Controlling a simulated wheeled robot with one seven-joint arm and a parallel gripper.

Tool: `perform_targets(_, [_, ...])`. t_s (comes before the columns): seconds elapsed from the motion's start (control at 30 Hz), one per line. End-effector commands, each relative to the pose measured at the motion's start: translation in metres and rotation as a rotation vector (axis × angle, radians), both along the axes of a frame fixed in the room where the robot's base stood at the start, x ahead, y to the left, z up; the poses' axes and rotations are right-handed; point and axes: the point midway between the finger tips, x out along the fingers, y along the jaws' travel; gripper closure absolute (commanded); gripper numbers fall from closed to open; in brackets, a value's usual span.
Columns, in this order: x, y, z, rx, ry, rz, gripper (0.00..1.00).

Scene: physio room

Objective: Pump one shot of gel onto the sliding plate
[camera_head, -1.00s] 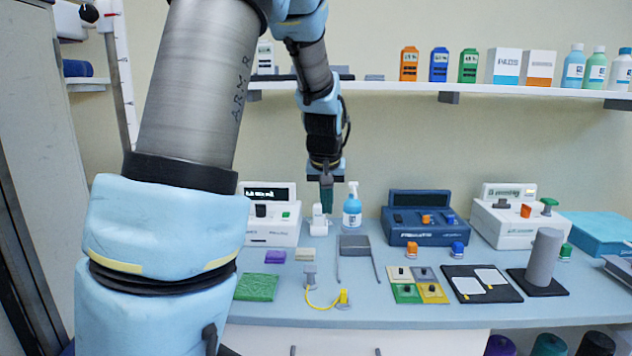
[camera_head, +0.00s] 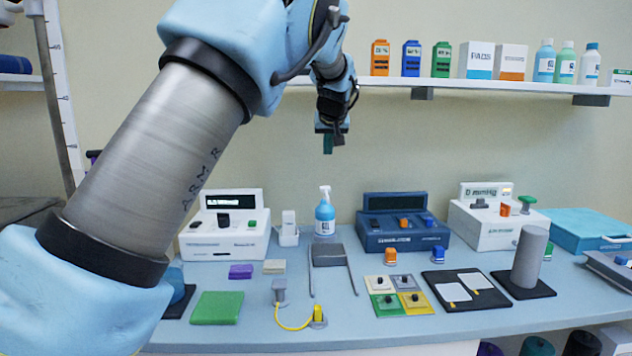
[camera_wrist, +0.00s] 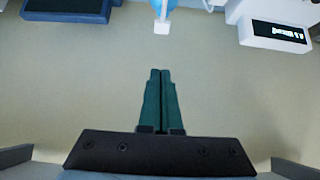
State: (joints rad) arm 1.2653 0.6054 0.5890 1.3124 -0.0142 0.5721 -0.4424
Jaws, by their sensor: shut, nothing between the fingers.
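A blue bottle with a white pump head (camera_head: 325,214) stands upright at the back of the counter. In the wrist view its white nozzle and part of its blue body (camera_wrist: 162,22) show at the top edge. The grey sliding plate (camera_head: 328,256) sits between two thin rails in front of the bottle. I cannot make out any gel on it. My gripper (camera_head: 328,150) is in the air above the bottle, clear of it, pointing down. Its green fingers (camera_wrist: 159,75) are together in the wrist view, with nothing between them.
A white device (camera_head: 225,240) and a small white holder (camera_head: 288,232) stand left of the bottle. A navy device (camera_head: 403,235) stands right of it. A cable with a yellow end (camera_head: 318,315) lies in front. A shelf (camera_head: 470,88) with boxes and bottles runs along the wall.

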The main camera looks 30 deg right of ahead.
Motion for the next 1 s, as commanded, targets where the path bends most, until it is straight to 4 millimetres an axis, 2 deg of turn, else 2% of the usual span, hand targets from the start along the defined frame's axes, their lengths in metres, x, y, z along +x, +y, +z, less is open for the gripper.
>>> perform_targets(0.23, [0.002,0.0,-0.002,0.001,0.001,0.001,1.0])
perform_targets(0.37, [0.011,-0.003,-0.01,0.003,0.002,0.001,1.0])
perform_targets(0.8, [0.066,-0.028,-0.069,0.004,0.002,0.001,1.0])
perform_targets(1.0, [0.064,-0.029,-0.098,0.003,0.003,0.0,1.0])
